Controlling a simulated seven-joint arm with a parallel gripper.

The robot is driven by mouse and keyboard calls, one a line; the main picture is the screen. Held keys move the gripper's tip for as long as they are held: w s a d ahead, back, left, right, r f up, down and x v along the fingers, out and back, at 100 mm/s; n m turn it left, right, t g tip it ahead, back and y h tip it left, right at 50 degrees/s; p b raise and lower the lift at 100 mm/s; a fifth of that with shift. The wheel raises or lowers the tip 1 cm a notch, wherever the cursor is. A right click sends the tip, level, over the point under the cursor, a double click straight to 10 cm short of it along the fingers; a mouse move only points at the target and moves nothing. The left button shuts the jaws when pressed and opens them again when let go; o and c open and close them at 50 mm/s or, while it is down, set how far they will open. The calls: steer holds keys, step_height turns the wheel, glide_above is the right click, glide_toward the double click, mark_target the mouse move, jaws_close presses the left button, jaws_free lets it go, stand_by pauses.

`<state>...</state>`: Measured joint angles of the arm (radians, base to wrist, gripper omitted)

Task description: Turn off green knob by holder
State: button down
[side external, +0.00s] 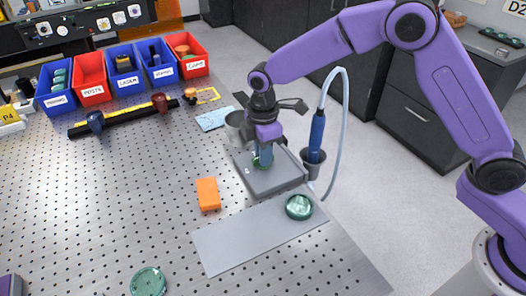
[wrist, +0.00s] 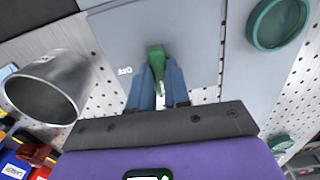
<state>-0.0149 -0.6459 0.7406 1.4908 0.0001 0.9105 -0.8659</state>
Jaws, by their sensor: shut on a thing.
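The green knob (wrist: 156,62) shows in the wrist view between my blue fingertips, on a grey plate (wrist: 120,28) with small white lettering beside it. My gripper (wrist: 157,85) is shut on the knob. In the side view my gripper (side external: 264,160) points straight down over the grey square block (side external: 279,184), and only a bit of green (side external: 256,163) shows at the fingertips. The holder (side external: 313,163) is a dark cup beside the block, with a blue handheld tool (side external: 316,135) and its pale hose standing in it. The lettering is too small to read surely.
A metal cup (wrist: 45,88) stands close to my gripper. An orange block (side external: 208,194) and a grey mat (side external: 235,243) with a green round dish (side external: 299,207) lie nearer the front. Labelled bins (side external: 122,72) stand at the back. The left table is mostly clear.

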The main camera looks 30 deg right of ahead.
steer(key=m, duration=1.3)
steer(key=shift+r, duration=0.1)
steer(key=shift+m, duration=2.1)
steer(key=c, duration=1.1)
jaws_free()
step_height(320, 180, up, 17)
steer(key=shift+r, duration=0.2)
